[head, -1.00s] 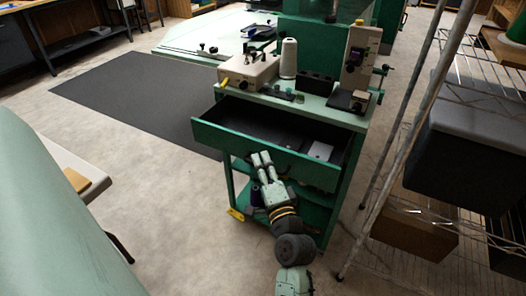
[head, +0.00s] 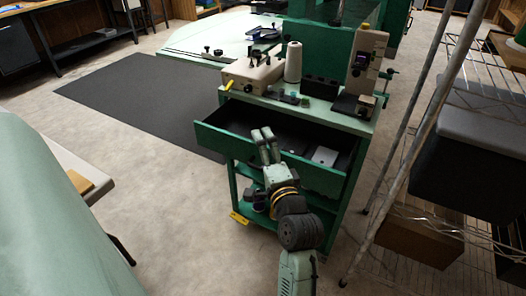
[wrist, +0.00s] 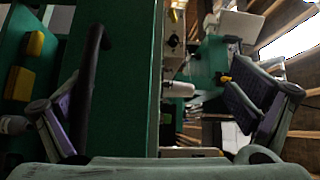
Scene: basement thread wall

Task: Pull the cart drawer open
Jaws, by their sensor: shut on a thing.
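The cart drawer (head: 228,146) is a green open-topped box pulled partly out of the green cart. Its front panel (wrist: 127,90) fills the middle-left of the wrist view, with a dark bar handle (wrist: 91,85) along its left part. In the wrist view, one finger is left of the handle and the other right of the panel's edge. The exact contact is hidden.
The cart top (head: 340,115) carries a beige device (head: 252,73), a white spool (head: 293,62) and an upright instrument (head: 362,62). A wire rack (head: 400,130) stands close on the right. Bare floor and a dark mat (head: 130,98) lie on the left.

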